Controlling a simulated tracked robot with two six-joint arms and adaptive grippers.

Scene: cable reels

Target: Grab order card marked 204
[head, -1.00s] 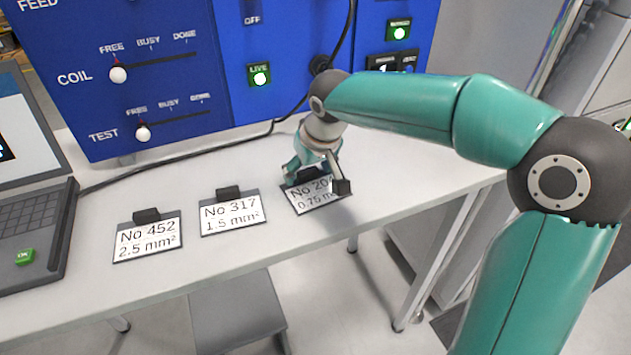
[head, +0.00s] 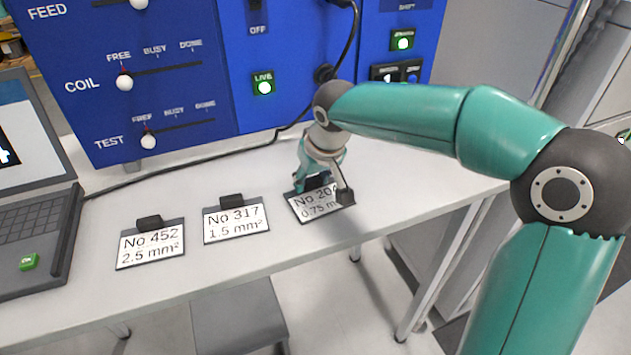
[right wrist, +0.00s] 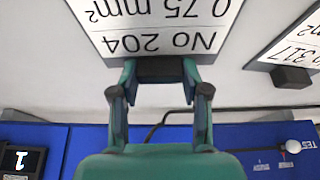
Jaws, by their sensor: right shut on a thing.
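My right gripper (head: 322,184) is shut on the dark block at the card's top edge and partly covers the card's right side. In the right wrist view the card (right wrist: 155,28) shows upside down, with its block (right wrist: 160,70) between the fingers of the gripper (right wrist: 160,85). Whether the card is lifted off the table is hard to tell. My left gripper is not in view.
Cards marked No 317 (head: 236,224) and No 452 (head: 151,249) lie to the left on the white table (head: 235,270). A laptop (head: 35,185) stands at the far left. A blue panel (head: 180,100) with sliders stands behind, and a black cable runs along its foot.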

